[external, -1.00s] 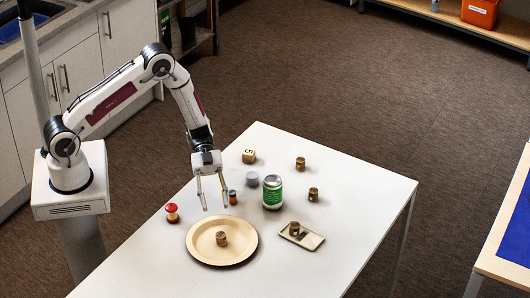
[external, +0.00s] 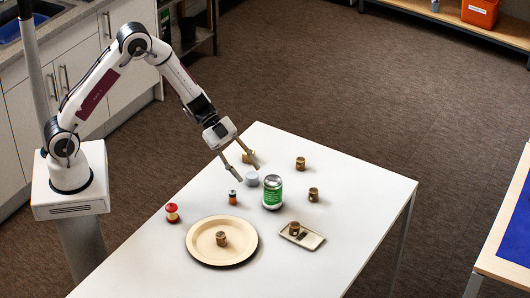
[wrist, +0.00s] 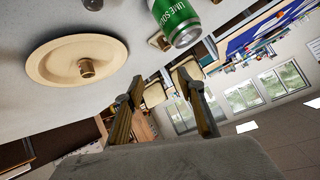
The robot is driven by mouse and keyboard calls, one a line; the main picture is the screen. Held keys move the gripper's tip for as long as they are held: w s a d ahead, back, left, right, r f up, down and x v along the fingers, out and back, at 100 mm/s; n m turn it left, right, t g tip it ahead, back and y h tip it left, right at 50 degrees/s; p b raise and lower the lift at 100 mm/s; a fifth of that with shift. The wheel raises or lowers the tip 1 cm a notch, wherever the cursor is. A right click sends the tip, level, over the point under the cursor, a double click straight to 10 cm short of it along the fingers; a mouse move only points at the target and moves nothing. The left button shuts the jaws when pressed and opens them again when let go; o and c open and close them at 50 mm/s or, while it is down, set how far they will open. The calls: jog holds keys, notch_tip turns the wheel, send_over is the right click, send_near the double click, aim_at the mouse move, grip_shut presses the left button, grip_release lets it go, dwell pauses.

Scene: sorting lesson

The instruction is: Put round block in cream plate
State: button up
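The cream plate (external: 200,249) lies on the near part of the white table, and it also shows at upper left in the wrist view (wrist: 48,66). A small brown round block (external: 221,239) stands in the plate; it shows in the wrist view too (wrist: 87,68). Similar brown round blocks stand at the table's far side (external: 300,163), right of the can (external: 313,194), and on a small pale dish (external: 294,229). My gripper (external: 246,168) is tilted above the table's far left part, fingers apart, with nothing seen between them (wrist: 158,95).
A green can (external: 272,192) stands mid-table beside a grey round piece (external: 252,179). A small orange-and-dark item (external: 232,197) and a red spool (external: 172,213) stand left. A wooden cube (external: 246,157) is partly hidden by my gripper. The table's right front is clear.

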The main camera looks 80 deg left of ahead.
jog(key=a+r+n+t+y, duration=0.35)
jog(key=a+r, duration=0.25)
jog(key=r, duration=0.3)
jog(key=a+r+n+t+y, duration=0.25)
jog(key=a+r+y, duration=0.25)
jog(key=r, duration=0.4)
jog(key=s+a+r+n+g+y, duration=0.1)
jog(key=s+a+r+n+y, duration=0.15)
jog(key=s+a+r, duration=0.2)
jog(key=s+r+n+g+y, duration=0.1)
jog(key=s+n, duration=0.1)
jog(key=s, duration=0.6)
jog(key=s+r+n+g, duration=0.1)
jog(key=s+n+g, duration=0.15)
jog(key=s, duration=0.45)
jog(key=s+d+f+n+g+h, duration=0.1)
jog(key=s+d, duration=0.2)
jog(key=s, duration=0.5)
jog(key=s+d+f+n+g+h, duration=0.1)
jog(key=s+d+f, duration=0.1)
jog(key=s, duration=0.6)
jog(key=shift+s+d+f+n+h, duration=0.2)
jog(key=shift+s+d+n+h, duration=0.1)
jog(key=shift+d, duration=0.4)
